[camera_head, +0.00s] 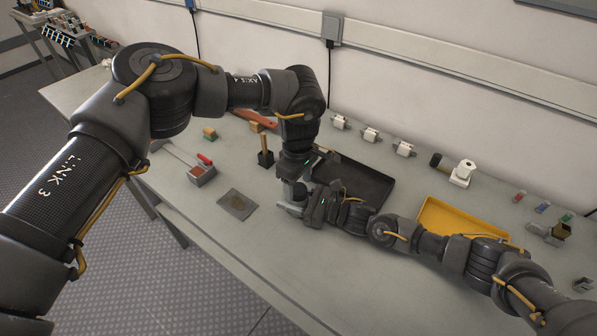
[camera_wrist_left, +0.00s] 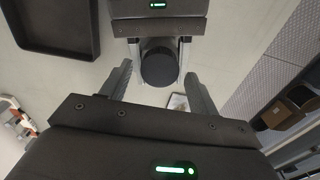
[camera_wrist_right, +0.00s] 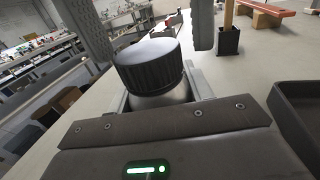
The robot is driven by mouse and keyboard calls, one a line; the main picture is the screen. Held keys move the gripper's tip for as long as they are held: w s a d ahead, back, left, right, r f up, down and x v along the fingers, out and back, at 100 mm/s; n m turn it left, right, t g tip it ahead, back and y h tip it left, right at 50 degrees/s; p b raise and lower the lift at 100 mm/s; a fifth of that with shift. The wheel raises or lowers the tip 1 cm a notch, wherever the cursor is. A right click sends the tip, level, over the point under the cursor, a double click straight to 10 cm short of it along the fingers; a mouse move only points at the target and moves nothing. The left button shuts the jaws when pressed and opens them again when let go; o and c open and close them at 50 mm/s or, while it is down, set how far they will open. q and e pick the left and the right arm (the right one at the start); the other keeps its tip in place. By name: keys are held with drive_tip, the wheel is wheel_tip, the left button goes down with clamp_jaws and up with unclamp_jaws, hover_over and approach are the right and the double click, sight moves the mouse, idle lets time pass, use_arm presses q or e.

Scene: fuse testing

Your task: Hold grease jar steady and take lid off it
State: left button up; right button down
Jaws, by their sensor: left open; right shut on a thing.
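The grease jar (camera_wrist_right: 165,95) has a pale metallic body and a dark ribbed lid (camera_wrist_right: 150,67), which is on it. My right gripper (camera_wrist_left: 158,80) is shut on the jar's body from the side, below the lid. The left wrist view looks down on the round dark lid (camera_wrist_left: 158,66). My left gripper (camera_wrist_left: 157,72) points down over the jar and is open. Its fingers stand either side of the lid with gaps. They also show above the lid in the right wrist view. In the head view both grippers meet over the table and mostly hide the jar.
A black tray (camera_head: 372,188) lies right of the grippers, a yellow tray (camera_head: 437,214) further right. A grey mat (camera_head: 237,204) and a red-handled tool (camera_head: 200,172) lie left. A small black holder (camera_head: 265,158) stands behind. White fittings line the back. The table front is clear.

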use_arm(q)
drive_tip(key=shift+f, duration=0.7)
